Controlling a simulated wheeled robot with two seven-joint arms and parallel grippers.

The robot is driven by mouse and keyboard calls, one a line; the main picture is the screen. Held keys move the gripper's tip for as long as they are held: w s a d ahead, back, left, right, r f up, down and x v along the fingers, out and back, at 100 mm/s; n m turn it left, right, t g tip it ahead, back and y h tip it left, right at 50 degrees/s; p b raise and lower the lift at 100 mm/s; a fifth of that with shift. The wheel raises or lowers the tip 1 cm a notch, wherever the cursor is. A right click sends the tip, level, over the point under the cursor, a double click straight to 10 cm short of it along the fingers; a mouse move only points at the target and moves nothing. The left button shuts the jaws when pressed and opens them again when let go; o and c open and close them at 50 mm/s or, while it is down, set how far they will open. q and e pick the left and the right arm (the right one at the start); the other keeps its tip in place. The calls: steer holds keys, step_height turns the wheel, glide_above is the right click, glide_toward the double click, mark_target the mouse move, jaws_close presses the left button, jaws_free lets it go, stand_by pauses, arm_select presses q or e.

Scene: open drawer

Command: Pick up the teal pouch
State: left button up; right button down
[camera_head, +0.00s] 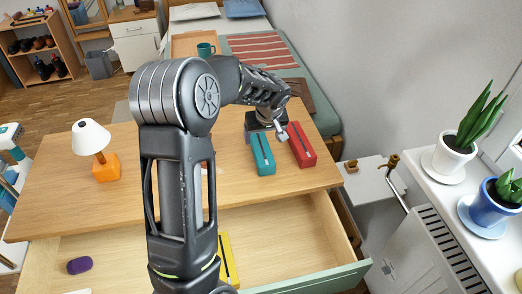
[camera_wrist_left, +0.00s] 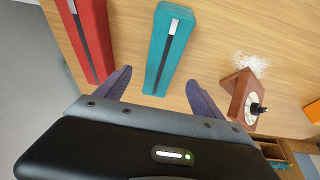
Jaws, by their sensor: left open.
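The teal pouch (camera_head: 263,156), a long box shape with a dark zip strip, lies on the desk beside a red pouch (camera_head: 301,146). My left gripper (camera_head: 268,126) is at its far end in the head view, which partly hides that end. In the left wrist view the teal pouch (camera_wrist_left: 168,48) runs away between my open left fingers (camera_wrist_left: 158,78), with a gap on each side. Its near end shows between them. I cannot tell how high the fingertips are above the desk. My right gripper is not in view.
The red pouch (camera_wrist_left: 92,38) is close to one finger; a brown wooden object with a dial (camera_wrist_left: 243,95) is past the other. An orange lamp (camera_head: 106,168) stands on the desk's left. The open drawer (camera_head: 290,235) holds a yellow item (camera_head: 229,262) and a purple one (camera_head: 79,265).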

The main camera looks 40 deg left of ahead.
mark_target(261, 144)
arm_select(q)
steer(key=shift+x, duration=1.25)
steer(key=shift+a+f+p, duration=0.2)
steer(key=shift+f+p, duration=0.15)
steer(key=shift+f, duration=0.05)
steer(key=p+x, duration=0.1)
steer(key=x, duration=0.3)
steer(key=shift+w+f, duration=0.15)
steer(key=shift+c, duration=0.6)
steer(key=c, duration=1.5)
